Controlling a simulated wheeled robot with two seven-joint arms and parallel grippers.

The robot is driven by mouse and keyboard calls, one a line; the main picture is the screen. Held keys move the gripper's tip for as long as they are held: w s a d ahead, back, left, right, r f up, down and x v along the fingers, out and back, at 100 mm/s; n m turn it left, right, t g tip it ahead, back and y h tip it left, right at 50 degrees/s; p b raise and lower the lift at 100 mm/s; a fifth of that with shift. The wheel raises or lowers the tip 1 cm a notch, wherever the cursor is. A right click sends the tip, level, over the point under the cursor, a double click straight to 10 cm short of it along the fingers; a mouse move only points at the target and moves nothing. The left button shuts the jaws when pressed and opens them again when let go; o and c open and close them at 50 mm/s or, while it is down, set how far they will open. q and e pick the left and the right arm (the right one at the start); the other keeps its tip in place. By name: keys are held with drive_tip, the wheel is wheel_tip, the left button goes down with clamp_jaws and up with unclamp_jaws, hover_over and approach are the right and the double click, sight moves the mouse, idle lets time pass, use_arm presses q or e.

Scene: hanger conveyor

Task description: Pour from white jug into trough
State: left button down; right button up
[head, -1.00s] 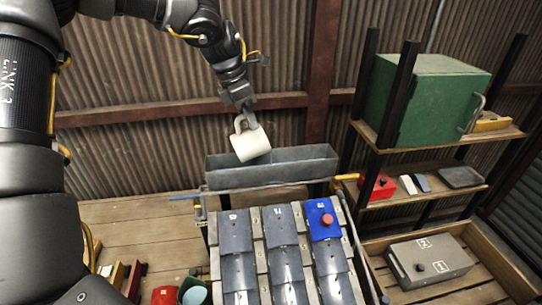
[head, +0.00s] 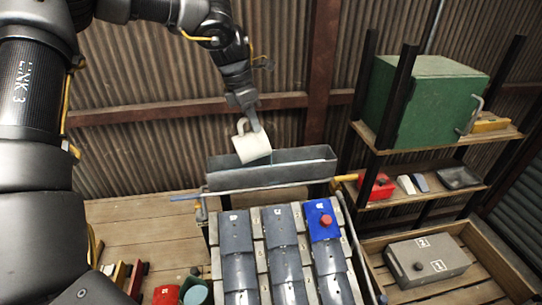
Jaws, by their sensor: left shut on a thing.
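The white jug (head: 252,147) is held tilted over the left-middle part of the grey metal trough (head: 300,172). My left gripper (head: 250,113) is shut on the jug at its upper side, with the handle to the left. The jug's lower end sits near the level of the trough's back rim; I cannot tell whether it touches. No stream of contents shows. The trough stands behind the slatted conveyor. My right gripper is not in view.
The conveyor (head: 280,240) carries grey plates and a blue plate with a red button (head: 325,220). A shelf at right holds a green box (head: 430,100) and a red box (head: 375,187). A grey case (head: 428,260) lies in a wooden tray. Small items lie at lower left.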

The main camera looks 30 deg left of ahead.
use_arm(q)
drive_tip(key=shift+w+d+p, duration=0.1)
drive_tip(key=shift+d+p, duration=0.05)
drive_tip(key=shift+p, duration=0.4)
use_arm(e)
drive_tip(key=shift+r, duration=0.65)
use_arm(q)
drive_tip(key=shift+f, duration=0.1)
drive_tip(key=shift+w+d, duration=0.1)
drive_tip(key=shift+w, duration=0.05)
drive_tip(key=shift+w+d+f+g+y, duration=0.35)
drive_tip(key=shift+g+y, duration=0.15)
drive_tip(key=shift+y, duration=0.1)
drive_tip(key=shift+s+r, duration=0.1)
drive_tip(key=shift+s, duration=0.05)
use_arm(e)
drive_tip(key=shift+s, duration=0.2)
